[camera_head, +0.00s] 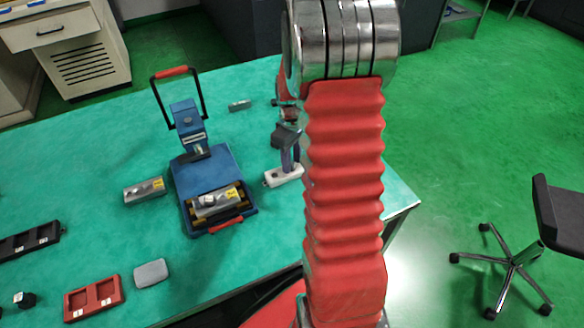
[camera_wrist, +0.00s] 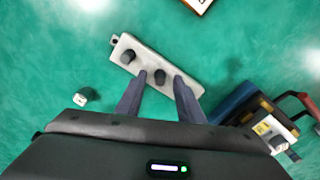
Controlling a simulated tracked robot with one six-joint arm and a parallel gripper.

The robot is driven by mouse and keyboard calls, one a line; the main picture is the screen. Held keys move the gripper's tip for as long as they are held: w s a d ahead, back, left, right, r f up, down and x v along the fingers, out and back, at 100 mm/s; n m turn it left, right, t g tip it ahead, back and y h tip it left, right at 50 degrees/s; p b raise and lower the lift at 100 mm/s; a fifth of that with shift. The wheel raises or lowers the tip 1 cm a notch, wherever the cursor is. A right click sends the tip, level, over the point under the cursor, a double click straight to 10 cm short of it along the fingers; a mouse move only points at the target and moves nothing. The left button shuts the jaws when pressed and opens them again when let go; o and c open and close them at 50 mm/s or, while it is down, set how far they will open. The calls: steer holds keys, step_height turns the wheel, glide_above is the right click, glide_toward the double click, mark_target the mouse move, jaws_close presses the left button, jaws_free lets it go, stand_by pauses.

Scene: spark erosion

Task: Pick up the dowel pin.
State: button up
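A pale grey block (camera_wrist: 150,62) lies on the green table, with short dark round pegs standing in it. I cannot tell for sure which one is the dowel pin. One dark peg (camera_wrist: 160,76) shows between the fingertips of my gripper (camera_wrist: 160,74), another (camera_wrist: 127,57) to their left. The fingers are apart, with green table visible between them. I cannot tell their height over the block. In the head view my gripper (camera_head: 287,140) is over the pale block (camera_head: 283,177), which my arm partly hides.
A blue fixture (camera_head: 215,165) with a black-and-red handle stands left of my gripper, close by. A small grey piece (camera_head: 240,105) lies beyond. A steel block (camera_head: 145,190), a red tray (camera_head: 95,298) and a grey lid-like piece (camera_head: 151,273) lie further left. A small dark-and-white item (camera_wrist: 86,96) lies near the block.

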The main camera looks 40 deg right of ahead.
steer(key=shift+f, duration=0.3)
steer(key=shift+c, duration=0.4)
jaws_close()
